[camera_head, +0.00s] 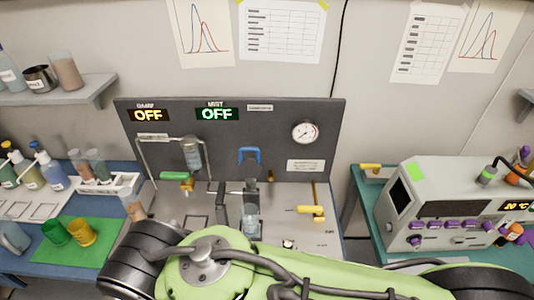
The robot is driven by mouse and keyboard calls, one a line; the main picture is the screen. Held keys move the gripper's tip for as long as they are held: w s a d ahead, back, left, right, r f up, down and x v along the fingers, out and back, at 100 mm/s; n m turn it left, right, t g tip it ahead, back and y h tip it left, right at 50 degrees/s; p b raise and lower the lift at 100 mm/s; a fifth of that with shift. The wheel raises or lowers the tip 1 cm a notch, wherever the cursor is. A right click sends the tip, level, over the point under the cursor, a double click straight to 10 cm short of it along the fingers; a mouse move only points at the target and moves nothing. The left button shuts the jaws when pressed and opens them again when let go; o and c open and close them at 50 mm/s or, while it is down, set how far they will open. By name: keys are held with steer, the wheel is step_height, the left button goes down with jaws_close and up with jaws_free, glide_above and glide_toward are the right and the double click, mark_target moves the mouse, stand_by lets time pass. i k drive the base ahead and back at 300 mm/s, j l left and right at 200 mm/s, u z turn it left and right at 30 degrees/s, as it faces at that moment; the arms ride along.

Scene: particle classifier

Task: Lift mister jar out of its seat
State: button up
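A clear jar (250,216) stands upright at the front middle of the classifier bench, below dark fittings (251,190); I take it as the mister jar. Its lower end is close to the edge of my green arm in the picture, and how it sits in its seat is hard to see. A second clear vessel (192,152) hangs in a metal frame on the left of the panel. My arm crosses the foreground, and I cannot make out my gripper; no fingers show clearly on or around the jar.
A blue handle (249,154), a green handle (173,176) and a yellow valve (311,210) surround the jar area. A purple-knobbed instrument (440,205) stands right; a vial rack (122,183) stands left.

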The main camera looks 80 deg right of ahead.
mark_target(249, 212)
steer(key=z, duration=2.4)
